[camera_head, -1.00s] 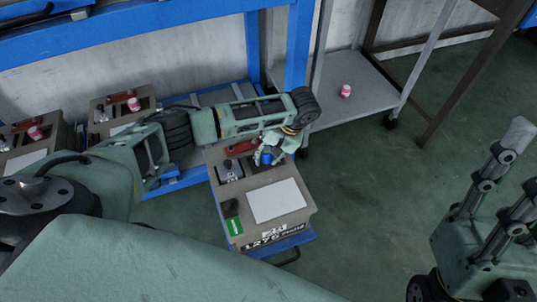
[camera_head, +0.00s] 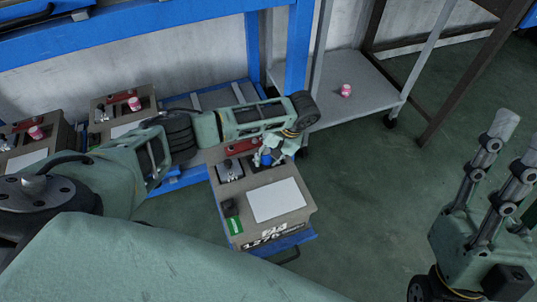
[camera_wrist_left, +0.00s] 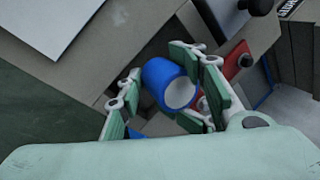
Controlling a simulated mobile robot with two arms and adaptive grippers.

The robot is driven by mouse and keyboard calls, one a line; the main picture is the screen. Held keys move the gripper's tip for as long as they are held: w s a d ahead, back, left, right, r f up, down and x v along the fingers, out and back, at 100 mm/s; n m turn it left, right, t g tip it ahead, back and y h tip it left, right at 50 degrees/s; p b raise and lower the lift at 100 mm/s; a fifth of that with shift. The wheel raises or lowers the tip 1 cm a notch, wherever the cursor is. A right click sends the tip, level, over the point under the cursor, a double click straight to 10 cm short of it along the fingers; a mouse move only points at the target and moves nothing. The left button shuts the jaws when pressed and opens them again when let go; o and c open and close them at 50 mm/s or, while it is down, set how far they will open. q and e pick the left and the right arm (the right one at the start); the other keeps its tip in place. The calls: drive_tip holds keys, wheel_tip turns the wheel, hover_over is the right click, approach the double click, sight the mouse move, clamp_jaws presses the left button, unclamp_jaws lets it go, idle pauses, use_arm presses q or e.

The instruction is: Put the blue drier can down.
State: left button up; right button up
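The blue drier can (camera_head: 266,159) is at the back of a grey-brown box unit (camera_head: 288,219), by a dark recess in its top. In the left wrist view the can (camera_wrist_left: 168,84) shows its blue side and pale round end, tilted in the picture. My left gripper (camera_head: 268,156) is around it. In the wrist view its green-padded fingers (camera_wrist_left: 163,90) stand spread on both sides, with a gap on the left side; contact on the right side cannot be told. My right gripper (camera_head: 505,160) is empty, its fingers apart, at the right edge.
A red part (camera_head: 241,147) and a small metal fixture (camera_head: 230,168) sit beside the can on the box. A white plate (camera_head: 277,200) lies in front. A pink can (camera_head: 345,90) stands on a grey shelf (camera_head: 362,108). Similar boxes with pink cans are at left.

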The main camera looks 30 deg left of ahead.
use_arm(q)
drive_tip(key=o, duration=0.5)
drive_tip(key=shift+r, duration=0.1)
